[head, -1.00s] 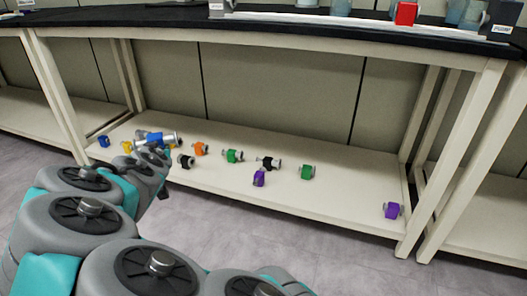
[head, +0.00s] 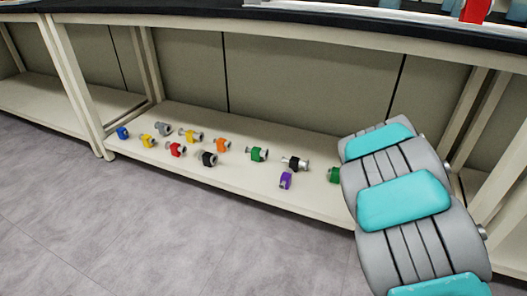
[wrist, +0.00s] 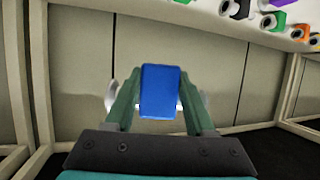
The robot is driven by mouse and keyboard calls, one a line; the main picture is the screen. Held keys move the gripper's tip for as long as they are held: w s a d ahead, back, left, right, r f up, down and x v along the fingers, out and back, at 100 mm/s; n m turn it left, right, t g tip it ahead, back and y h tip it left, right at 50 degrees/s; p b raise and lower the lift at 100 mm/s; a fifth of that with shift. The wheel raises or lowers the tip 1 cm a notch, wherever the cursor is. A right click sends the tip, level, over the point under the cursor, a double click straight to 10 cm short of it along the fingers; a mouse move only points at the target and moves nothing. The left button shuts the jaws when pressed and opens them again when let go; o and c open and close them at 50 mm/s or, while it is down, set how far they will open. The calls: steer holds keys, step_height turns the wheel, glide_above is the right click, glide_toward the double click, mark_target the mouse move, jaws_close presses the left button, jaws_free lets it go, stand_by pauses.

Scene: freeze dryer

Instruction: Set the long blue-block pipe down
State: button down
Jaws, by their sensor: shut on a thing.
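In the wrist view my gripper (wrist: 160,85) is shut on the long blue-block pipe (wrist: 160,98). The blue block sits between the two green fingers, and pale metal pipe ends show on both sides of them. Nothing touches the block apart from the fingers, as far as this view shows. In the head view my arm fills the right side, and the gripper and held pipe are hidden or out of frame. The lower shelf (head: 240,188) carries a row of short pipes with coloured blocks, among them a small blue-block one (head: 122,132) at the left end.
On the shelf are a yellow pipe (head: 148,140), a red one (head: 177,149), an orange one (head: 222,145), a purple one (head: 286,180) and several others. A black countertop (head: 300,24) runs above. The shelf's front strip and the floor (head: 120,220) are clear.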

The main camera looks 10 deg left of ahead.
steer(key=s+d+f+n+y, duration=0.35)
steer(key=d+f, duration=0.45)
steer(key=f, duration=0.4)
steer(key=s+d+f+n+g+y, duration=0.1)
steer(key=s+d+f+y, duration=0.15)
steer(key=s, duration=0.35)
steer(key=s+d+f+n+g+y, duration=0.1)
steer(key=s+d+f, duration=0.2)
steer(key=s, duration=0.2)
steer(key=w, duration=0.5)
steer(key=w+a+f+b, duration=0.1)
steer(key=w, duration=0.4)
steer(key=w+b, duration=0.1)
steer(key=w, duration=0.4)
steer(key=shift+w+a+f, duration=0.35)
steer(key=shift+w+f, duration=0.05)
steer(key=shift+f+b, duration=0.4)
steer(key=shift+f, duration=1.4)
steer(key=shift+c, duration=1.2)
jaws_free()
steer(key=shift+h, duration=0.3)
